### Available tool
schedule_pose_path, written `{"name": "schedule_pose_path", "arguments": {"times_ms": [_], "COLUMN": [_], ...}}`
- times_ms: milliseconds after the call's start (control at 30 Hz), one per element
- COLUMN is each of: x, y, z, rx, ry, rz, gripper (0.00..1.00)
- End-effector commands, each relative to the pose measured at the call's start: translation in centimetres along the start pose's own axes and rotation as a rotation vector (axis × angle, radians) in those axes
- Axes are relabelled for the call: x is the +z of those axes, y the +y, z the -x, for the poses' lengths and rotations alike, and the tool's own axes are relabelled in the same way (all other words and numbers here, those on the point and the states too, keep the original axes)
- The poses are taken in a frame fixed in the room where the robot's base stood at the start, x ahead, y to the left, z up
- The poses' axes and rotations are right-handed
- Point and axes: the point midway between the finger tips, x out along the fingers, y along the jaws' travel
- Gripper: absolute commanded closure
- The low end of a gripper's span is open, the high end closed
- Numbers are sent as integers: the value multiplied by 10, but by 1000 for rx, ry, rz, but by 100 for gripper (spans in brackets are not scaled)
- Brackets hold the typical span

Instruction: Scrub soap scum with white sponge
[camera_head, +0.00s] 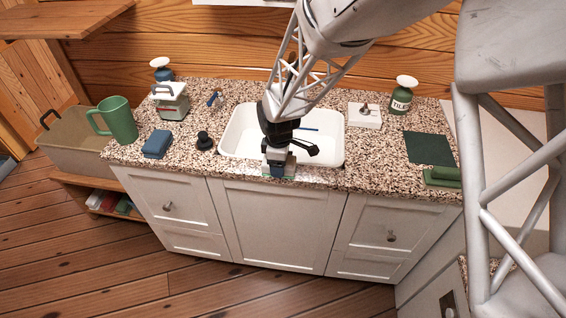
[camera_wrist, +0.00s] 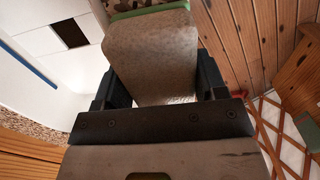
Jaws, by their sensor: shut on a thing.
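My gripper (camera_head: 278,170) is low at the counter's front edge, just in front of the white sink (camera_head: 338,140). It is shut on a whitish block with a green layer on its far face, which looks like the white sponge; it shows in the wrist view (camera_wrist: 152,60) between the dark jaws. In the head view only a little of the block shows beneath the gripper, at or very near the speckled counter (camera_head: 330,180). I cannot tell if it touches. Soap scum cannot be made out clearly; the gripper hides the counter there.
A blue sponge (camera_head: 157,145), black knobbed item (camera_head: 205,141), green mug (camera_head: 117,120) and caddy (camera_head: 169,100) stand left. Right are a white dish (camera_head: 365,117), TILE bottle (camera_head: 400,98), dark green cloth (camera_head: 430,149) and green block (camera_head: 441,178). A blue stick (camera_head: 308,129) crosses the sink.

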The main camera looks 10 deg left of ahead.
Motion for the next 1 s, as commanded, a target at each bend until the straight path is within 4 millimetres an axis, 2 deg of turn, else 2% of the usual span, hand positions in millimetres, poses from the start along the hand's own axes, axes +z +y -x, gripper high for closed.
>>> {"name": "schedule_pose_path", "arguments": {"times_ms": [467, 1000], "x": [-3, -22], "y": [0, 0], "z": [1, -3], "rx": [1, -1], "ry": [0, 0], "rz": [0, 0], "gripper": [54, 54]}}
